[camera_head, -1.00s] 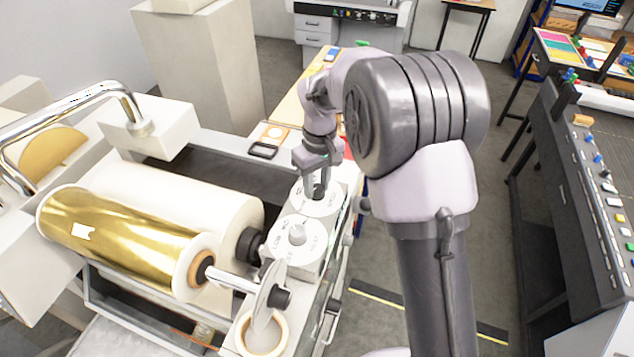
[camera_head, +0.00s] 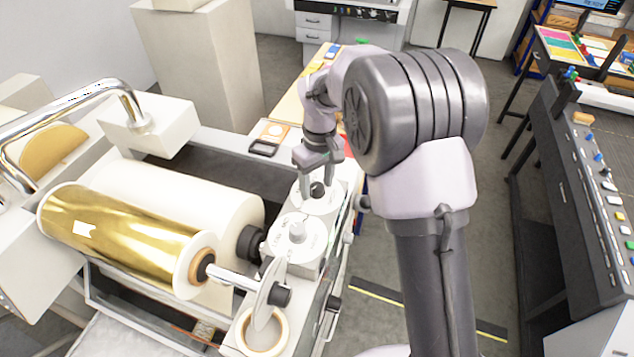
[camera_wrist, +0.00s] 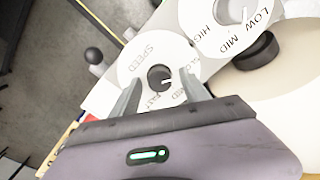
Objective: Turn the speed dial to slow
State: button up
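The speed dial (camera_wrist: 145,60) is a white disc marked SPEED, with FAST and MID readable and another label partly hidden by a finger. In the head view the dial (camera_head: 322,206) lies under my gripper. Its dark knob (camera_wrist: 158,76) is at the centre, with a small light mark on its right side; its exact setting is hard to tell. My gripper (camera_head: 318,191) points down over the dial, fingers spread. In the wrist view its fingertips (camera_wrist: 159,82) stand on either side of the knob, with gaps showing.
A second white dial (camera_head: 303,246), marked LOW, MID and HIGH, sits just in front of the speed dial, with a pale knob. A gold foil roll (camera_head: 125,240) and a white roller (camera_head: 165,200) lie to the left. Open floor (camera_head: 370,260) is to the right.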

aim_at(320, 184)
notch_tip(320, 184, up, 18)
jog(key=shift+w+d+f+p, duration=0.2)
jog(key=shift+d+f+p, duration=0.05)
jog(key=shift+d+p, duration=0.1)
jog(key=s+d+r+m+t+y, duration=0.1)
jog(key=s+d+r+m+t, duration=0.1)
jog(key=s+r+m, duration=0.3)
jog(key=s+d+r+t, duration=0.1)
jog(key=s+d+r, duration=0.15)
jog(key=s, duration=0.45)
jog(key=s+d+f+m+t, duration=0.1)
jog(key=s+m+t, duration=0.15)
jog(key=s, duration=0.35)
jog(key=s+d+f+m+t, duration=0.1)
jog(key=s+f+m+t, duration=0.15)
jog(key=s, duration=0.45)
notch_tip(320, 184, down, 43)
jog(key=s+m+g+b, duration=0.1)
jog(key=s+g+b, duration=0.1)
jog(key=b, duration=3.8)
jog(key=shift+s+y, duration=0.3)
jog(key=shift+s, duration=0.1)
